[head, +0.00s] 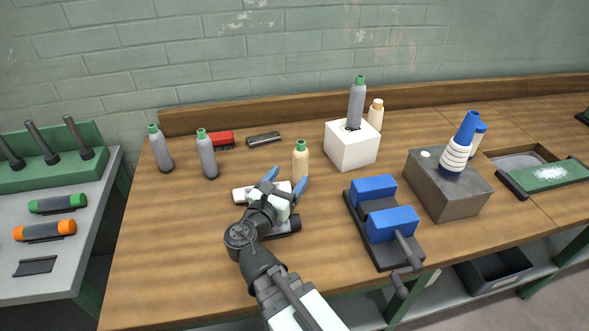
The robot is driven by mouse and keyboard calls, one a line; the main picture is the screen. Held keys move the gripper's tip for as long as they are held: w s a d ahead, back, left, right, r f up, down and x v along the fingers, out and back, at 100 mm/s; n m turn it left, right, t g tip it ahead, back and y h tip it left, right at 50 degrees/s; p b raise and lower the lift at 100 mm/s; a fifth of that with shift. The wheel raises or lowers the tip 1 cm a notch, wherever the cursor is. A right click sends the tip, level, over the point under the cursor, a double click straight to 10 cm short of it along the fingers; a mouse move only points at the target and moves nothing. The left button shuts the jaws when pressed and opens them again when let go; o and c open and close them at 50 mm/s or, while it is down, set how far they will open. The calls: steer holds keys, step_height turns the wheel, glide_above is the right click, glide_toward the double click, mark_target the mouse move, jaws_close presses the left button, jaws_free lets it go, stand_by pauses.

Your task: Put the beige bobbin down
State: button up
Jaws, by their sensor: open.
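A beige bobbin (300,161) with a green top stands upright on the wooden bench (130,255). My gripper (289,176) is open, its blue fingers spread just in front of the bobbin's base. The right finger overlaps the base in the picture, so I cannot tell whether it touches. A second pale bobbin (376,112) with an orange-tan top stands behind the white block (351,150), partly hidden.
Grey bobbins (160,150) with green tops stand at left; another grey one (356,105) is on the white block. A white piece (240,194) and a dark piece (290,225) lie by my gripper. A blue-topped vise (385,225) and a grey block (440,185) are at right.

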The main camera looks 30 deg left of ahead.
mark_target(298, 155)
steer(key=shift+s+d, duration=0.15)
steer(key=shift+s, duration=1)
steer(key=w+r, duration=0.2)
steer(key=w, duration=0.1)
steer(key=w+r, duration=0.2)
steer(key=w, duration=0.1)
steer(key=w+a+r, duration=0.1)
steer(key=w+r, duration=0.1)
steer(key=w, duration=0.1)
steer(key=shift+w+a+r, duration=0.1)
steer(key=shift+w+r, duration=0.05)
steer(key=shift+r, duration=0.25)
steer(key=shift+w, duration=0.1)
steer(key=shift+f, duration=1.75)
step_height(298, 155, down, 3)
steer(key=shift+w+a+f, duration=0.15)
steer(key=shift+w, duration=1.3)
